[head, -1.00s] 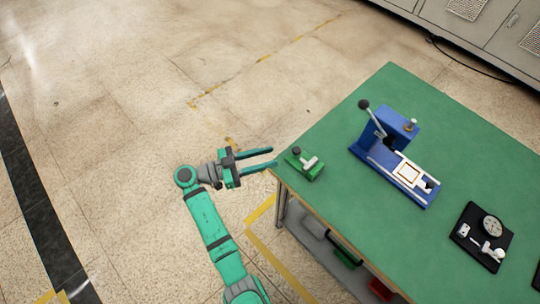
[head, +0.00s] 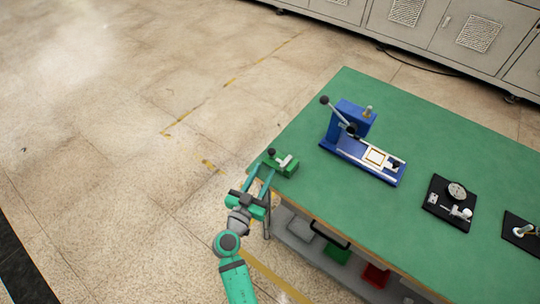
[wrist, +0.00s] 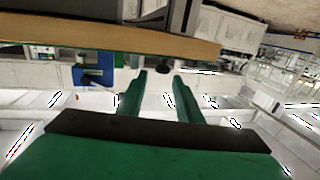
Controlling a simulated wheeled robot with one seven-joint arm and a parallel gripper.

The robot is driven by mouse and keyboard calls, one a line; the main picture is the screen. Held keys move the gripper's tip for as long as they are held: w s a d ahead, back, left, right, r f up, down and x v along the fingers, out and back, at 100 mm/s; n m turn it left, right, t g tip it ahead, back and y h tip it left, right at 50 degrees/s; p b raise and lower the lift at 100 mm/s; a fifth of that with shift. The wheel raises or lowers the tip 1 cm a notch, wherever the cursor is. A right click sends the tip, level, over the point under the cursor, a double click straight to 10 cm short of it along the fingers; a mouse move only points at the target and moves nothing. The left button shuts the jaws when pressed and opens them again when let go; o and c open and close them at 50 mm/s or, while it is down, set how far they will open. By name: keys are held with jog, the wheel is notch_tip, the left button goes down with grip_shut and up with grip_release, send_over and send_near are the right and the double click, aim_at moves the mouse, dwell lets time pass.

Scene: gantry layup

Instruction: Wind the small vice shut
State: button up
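The small vice (head: 287,168) is a green block with a pale metal bar and a dark knob (head: 272,151), at the left corner of the green table. My gripper (head: 264,174) is just in front of the vice at the table's edge, its two green fingers pointing towards it. In the wrist view the fingers (wrist: 160,82) are apart, and a dark round knob (wrist: 163,69) shows between and beyond their tips. I cannot tell whether a finger touches the vice. The vice's jaws are too small to make out.
The green table (head: 440,140) also holds a blue lever press (head: 349,122) and a black plate with a dial gauge (head: 437,207). A second black plate (head: 522,232) is at the right edge. Bins sit on a shelf below. The floor to the left is clear.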

aim_at(270, 154)
jog(key=shift+s+r+n+y, duration=0.3)
jog(key=shift+s+r+y, duration=0.05)
jog(key=shift+s+y, duration=0.1)
jog(key=shift+w+t, duration=0.15)
jog(key=shift+t, duration=0.15)
jog(key=x, duration=1)
jog(key=shift+w, duration=0.35)
